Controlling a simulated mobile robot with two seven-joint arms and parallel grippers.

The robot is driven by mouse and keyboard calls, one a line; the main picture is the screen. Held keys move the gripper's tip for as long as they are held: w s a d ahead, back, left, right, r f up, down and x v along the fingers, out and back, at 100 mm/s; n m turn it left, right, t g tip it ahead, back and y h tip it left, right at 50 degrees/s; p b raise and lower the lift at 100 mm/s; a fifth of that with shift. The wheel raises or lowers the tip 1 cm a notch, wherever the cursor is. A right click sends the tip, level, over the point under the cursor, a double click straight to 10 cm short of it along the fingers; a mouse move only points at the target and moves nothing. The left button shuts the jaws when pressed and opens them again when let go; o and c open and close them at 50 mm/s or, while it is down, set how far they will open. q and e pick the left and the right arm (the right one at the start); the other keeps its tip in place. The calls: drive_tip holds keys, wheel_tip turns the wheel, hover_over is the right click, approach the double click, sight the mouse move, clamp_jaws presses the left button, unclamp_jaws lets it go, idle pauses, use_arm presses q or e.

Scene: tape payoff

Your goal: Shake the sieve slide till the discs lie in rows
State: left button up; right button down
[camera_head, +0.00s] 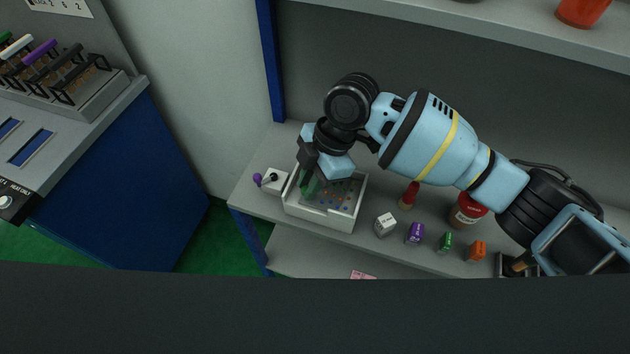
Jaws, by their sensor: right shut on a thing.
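A white tray-like box (319,218) stands on the grey shelf, towards its left end. Whether the discs sit in rows is too small to tell. The wrist hides the box's back left corner. My left gripper does not show.
A small white block with purple and black knobs (275,181) is left of the box. To the right are a white cube (385,224), purple (415,233), green (445,242) and orange (477,250) pieces, a red bottle (409,195) and a red-labelled jar (467,211).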

drive_tip(key=c, duration=1.6)
unclamp_jaws()
drive_tip(key=v, duration=0.8)
drive_tip(key=shift+f, duration=0.1)
